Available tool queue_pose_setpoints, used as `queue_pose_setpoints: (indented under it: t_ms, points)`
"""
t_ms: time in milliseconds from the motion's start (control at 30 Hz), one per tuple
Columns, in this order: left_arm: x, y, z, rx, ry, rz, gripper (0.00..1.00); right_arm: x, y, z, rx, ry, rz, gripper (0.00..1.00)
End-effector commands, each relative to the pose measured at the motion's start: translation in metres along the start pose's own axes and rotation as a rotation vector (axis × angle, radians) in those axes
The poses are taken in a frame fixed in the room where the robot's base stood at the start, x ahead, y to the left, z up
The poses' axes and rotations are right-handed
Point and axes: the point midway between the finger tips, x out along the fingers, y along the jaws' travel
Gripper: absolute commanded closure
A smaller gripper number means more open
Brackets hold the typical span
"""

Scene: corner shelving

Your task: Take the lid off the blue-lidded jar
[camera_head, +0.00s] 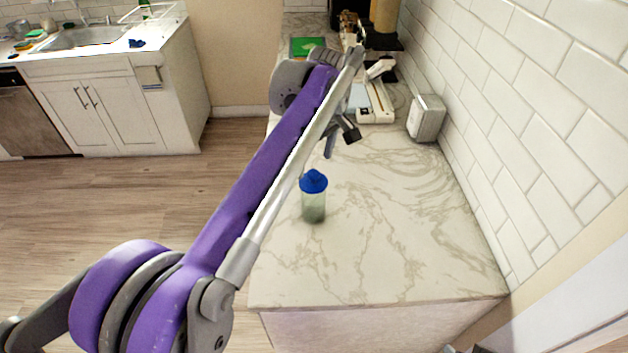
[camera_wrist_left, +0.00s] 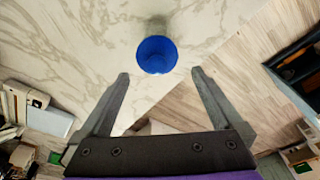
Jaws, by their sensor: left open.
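The jar (camera_head: 313,208) stands upright on the marble counter, with a clear greenish body and a blue lid (camera_head: 313,182) on top. In the left wrist view the blue lid (camera_wrist_left: 156,55) is seen from above, just beyond the fingertips, and hides much of the jar body. My left gripper (camera_head: 340,143) is open and empty, beyond and slightly right of the jar in the head view. In the left wrist view its two fingers (camera_wrist_left: 160,74) point toward the lid, apart from each other. My right gripper does not show.
The marble counter (camera_head: 390,240) is clear around and in front of the jar. A white appliance (camera_head: 373,103), a grey box (camera_head: 425,118) and a green item (camera_head: 307,46) stand farther back. A tiled wall (camera_head: 540,120) bounds the counter on the right.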

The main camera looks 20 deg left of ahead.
Motion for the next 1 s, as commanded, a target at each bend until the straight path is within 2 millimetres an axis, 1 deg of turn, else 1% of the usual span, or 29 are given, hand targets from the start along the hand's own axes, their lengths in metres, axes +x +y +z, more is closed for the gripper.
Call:
queue_pose_setpoints:
  t_ms: [33,167,400,500,767,900,967,1000]
  points:
    - [0.005,0.0,0.0,0.0,0.0,0.0,0.0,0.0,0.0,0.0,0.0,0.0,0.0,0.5]
    - [0.013,0.001,0.0,0.001,0.0,0.001,0.0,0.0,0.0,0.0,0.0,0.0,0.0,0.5]
    - [0.048,0.003,0.001,0.001,0.0,0.001,0.0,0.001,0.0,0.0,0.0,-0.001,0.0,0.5]
    - [0.057,0.003,0.001,0.001,0.0,0.002,0.0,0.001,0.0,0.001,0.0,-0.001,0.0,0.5]
    - [0.059,0.003,0.001,0.001,0.0,0.002,0.0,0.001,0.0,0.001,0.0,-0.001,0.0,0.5]
    - [0.059,0.003,0.001,0.001,0.0,0.002,0.25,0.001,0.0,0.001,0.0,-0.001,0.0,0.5]
    - [0.059,0.003,0.001,0.001,0.0,0.002,0.36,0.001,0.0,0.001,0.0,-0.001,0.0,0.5]
    - [0.059,0.003,0.001,0.001,0.0,0.002,0.43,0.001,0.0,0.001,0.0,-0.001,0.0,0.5]
